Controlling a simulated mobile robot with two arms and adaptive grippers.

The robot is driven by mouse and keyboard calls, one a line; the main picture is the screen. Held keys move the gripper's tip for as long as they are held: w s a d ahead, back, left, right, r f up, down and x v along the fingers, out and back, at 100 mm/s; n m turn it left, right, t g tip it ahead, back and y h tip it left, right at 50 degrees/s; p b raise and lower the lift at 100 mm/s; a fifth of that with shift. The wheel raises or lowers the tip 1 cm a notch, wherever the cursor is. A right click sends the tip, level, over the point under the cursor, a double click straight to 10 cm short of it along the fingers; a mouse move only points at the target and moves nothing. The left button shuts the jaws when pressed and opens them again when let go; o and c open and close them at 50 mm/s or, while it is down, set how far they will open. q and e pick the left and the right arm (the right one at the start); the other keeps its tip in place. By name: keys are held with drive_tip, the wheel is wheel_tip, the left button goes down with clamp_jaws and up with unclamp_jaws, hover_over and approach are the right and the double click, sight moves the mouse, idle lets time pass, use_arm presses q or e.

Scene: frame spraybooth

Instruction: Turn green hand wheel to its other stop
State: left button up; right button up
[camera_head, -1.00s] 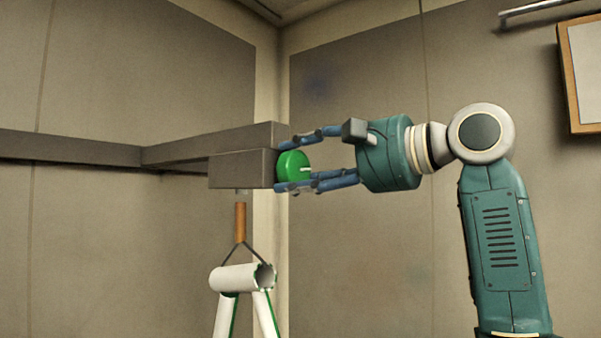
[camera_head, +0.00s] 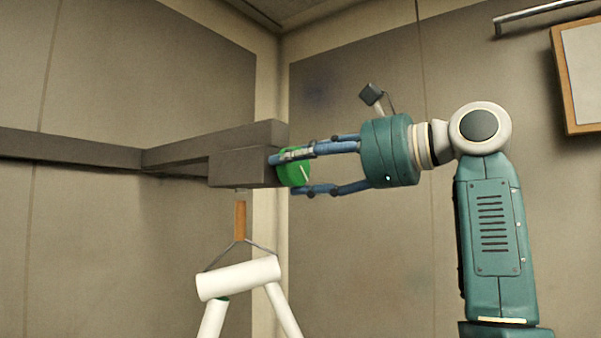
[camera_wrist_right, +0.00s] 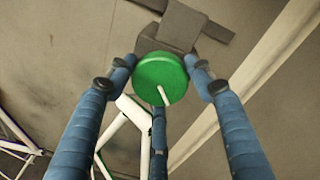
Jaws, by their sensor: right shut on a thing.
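The green hand wheel (camera_head: 297,172) sits on the right end of a grey box (camera_head: 238,168) under an overhead beam. It has a white mark on its face, which shows in the right wrist view (camera_wrist_right: 160,80) pointing to the lower edge. My right gripper (camera_head: 290,174) comes from the right and is shut on the wheel, with blue fingers around its rim. One finger crosses in front of the wheel and another lies below it. A white frame (camera_head: 240,278) with green traces hangs under the box from an orange-brown rod (camera_head: 240,221). My left gripper is not in view.
The grey beam (camera_head: 70,149) runs left from the box. A wood-edged board (camera_head: 580,75) and a metal rail (camera_head: 545,11) are on the right wall. The space between the wheel and the right wall holds only my arm.

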drive_tip(key=m+b, duration=0.1)
drive_tip(key=m, duration=0.3)
drive_tip(key=shift+f+b, duration=0.1)
drive_tip(key=shift+b, duration=0.3)
drive_tip(key=shift+m+y+b, duration=0.3)
drive_tip(key=shift+m+b, duration=0.45)
drive_tip(key=shift+m, duration=1.25)
drive_tip(key=shift+d+r, duration=0.1)
drive_tip(key=shift+r, duration=0.1)
drive_tip(key=o, duration=1.2)
drive_tip(key=shift+c, duration=0.2)
drive_tip(key=v, duration=1.2)
